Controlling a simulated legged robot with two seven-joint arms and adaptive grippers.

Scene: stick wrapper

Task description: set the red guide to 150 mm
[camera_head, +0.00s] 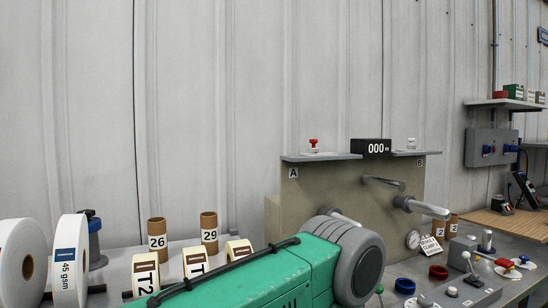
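I cannot pick out the red guide or a millimetre scale for certain. A small red-topped piece (313,145) stands on the ledge above the letter A. A red disc-like part (505,263) and a red ring (438,272) are at the lower right. A black display (371,147) reads 000, with a small unit mark.
A large green body (275,280) with a thick grey round end (359,266) blocks the lower middle. White rolls (70,262) stand at left, near brown tubes (157,233). A lever box (467,289) and a blue ring (405,286) are at lower right.

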